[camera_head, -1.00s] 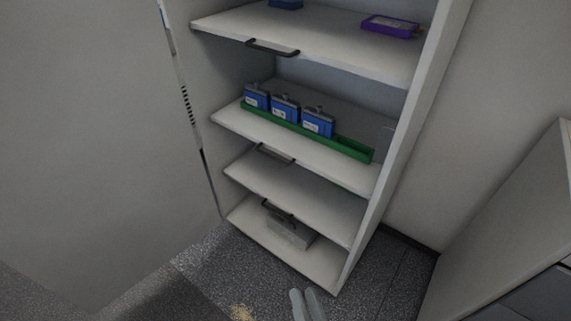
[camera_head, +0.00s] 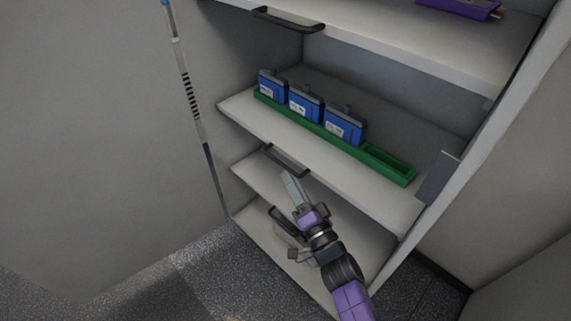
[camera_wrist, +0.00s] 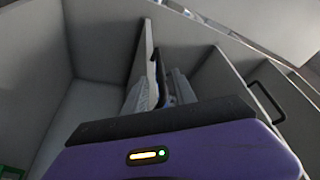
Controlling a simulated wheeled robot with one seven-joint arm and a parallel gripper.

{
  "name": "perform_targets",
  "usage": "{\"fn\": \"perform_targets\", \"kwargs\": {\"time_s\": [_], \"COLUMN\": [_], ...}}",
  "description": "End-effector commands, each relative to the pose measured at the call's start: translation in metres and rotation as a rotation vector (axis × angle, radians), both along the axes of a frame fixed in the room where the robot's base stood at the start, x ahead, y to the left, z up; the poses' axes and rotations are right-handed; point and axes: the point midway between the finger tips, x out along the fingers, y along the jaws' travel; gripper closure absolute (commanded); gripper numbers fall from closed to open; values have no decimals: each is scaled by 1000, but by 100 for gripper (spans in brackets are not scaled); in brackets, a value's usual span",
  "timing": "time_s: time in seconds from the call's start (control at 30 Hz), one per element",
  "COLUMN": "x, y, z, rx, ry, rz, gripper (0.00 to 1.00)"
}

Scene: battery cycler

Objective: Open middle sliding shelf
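The middle sliding shelf (camera_head: 240,118) is a white board bearing a green tray, with a dark bar handle (camera_head: 287,162) under its front edge. My gripper (camera_head: 286,177) is in front of the shelf unit, its grey fingertips just below and close to this handle in the head view. In the wrist view the two pale fingers (camera_wrist: 163,90) stand slightly apart, with a dark bar showing between or behind them. I cannot tell whether they touch it. The shelf front is in line with the unit. My wrist hides part of the lower shelf.
The green tray (camera_head: 385,166) holds three blue battery-like units (camera_head: 305,104). The upper shelf (camera_head: 440,55) has its own handle (camera_head: 288,20) and a purple item (camera_head: 462,8). A lower handle (camera_head: 284,222) is partly behind my wrist. A wall stands close at left.

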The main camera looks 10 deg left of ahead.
Motion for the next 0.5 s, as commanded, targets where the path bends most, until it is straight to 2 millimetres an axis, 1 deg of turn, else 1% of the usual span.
{"fn": "perform_targets", "kwargs": {"time_s": [0.03,0.1,0.3,0.5], "x": [7,16,39,49], "y": [6,12,26,32], "z": [0,1,8,12], "rx": [1,-1,-1,0], "ry": [-3,-3,-2,0], "rz": [4,2,1,-1], "gripper": [67,67,67,67]}}
